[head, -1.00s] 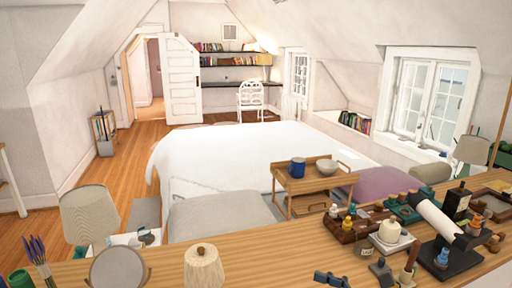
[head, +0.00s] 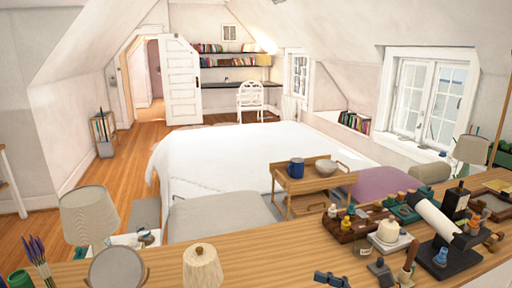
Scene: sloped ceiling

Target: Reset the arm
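Neither of my grippers shows in the head view, and I cannot make out an arm. A long wooden counter (head: 240,255) runs across the bottom of the view. A dark blue, bracket-like piece (head: 331,279) lies at its front edge, cut by the frame. A white cylinder (head: 437,222) lies slanted on a dark base at the right of the counter.
The counter's right half is crowded: a cream candle (head: 387,232), a brown tray (head: 343,232) and several small bottles. A ribbed wooden-topped piece (head: 202,268) and a round mirror (head: 117,267) stand left. Beyond are a wooden cart (head: 308,183) and a white bed (head: 225,155).

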